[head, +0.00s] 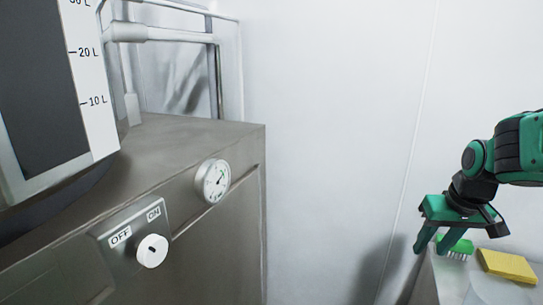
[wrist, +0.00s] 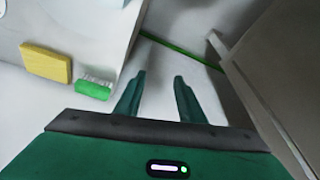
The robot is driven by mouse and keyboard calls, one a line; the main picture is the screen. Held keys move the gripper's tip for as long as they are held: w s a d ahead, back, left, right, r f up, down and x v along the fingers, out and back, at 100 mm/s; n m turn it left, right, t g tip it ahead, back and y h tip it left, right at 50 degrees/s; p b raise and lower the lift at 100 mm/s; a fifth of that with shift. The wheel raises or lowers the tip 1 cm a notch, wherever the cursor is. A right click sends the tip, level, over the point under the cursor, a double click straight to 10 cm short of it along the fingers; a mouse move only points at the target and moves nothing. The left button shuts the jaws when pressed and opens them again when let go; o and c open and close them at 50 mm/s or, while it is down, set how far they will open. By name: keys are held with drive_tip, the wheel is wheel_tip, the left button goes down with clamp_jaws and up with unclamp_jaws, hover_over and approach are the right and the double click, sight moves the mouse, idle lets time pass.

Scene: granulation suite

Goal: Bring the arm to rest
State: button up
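My gripper (head: 433,243) is green and hangs from my green and black arm at the right of the head view, fingers pointing down. In the wrist view my gripper (wrist: 160,82) shows two green fingers spread apart with nothing between them, so it is open and empty. In the head view it is at the near side of a small pale surface (head: 447,276), in front of a green brush (head: 458,247). In the wrist view the brush (wrist: 93,90) lies to the left of the fingers, apart from them.
A yellow sponge (head: 507,265) lies beside the brush. A steel cabinet (head: 150,165) fills the left, with a round gauge (head: 213,180), an ON/OFF knob (head: 152,250) and a vessel with a litre scale (head: 92,85). A white wall (head: 330,110) stands behind. Floor shows beneath the fingers.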

drive_tip(key=s+a+n+t, duration=0.1)
drive_tip(key=s+a+n, duration=0.1)
drive_tip(key=a, duration=1)
drive_tip(key=s+d+f+m+g, duration=0.1)
drive_tip(key=s+d+m+g, duration=0.1)
drive_tip(key=s+d, duration=0.4)
drive_tip(key=s+d+f+m+g, duration=0.1)
drive_tip(key=s+d+m, duration=0.3)
drive_tip(key=s, duration=0.7)
drive_tip(key=shift+d+f+g+y, duration=0.15)
drive_tip(key=shift+d+g+y, duration=0.15)
drive_tip(key=shift+d+g, duration=0.55)
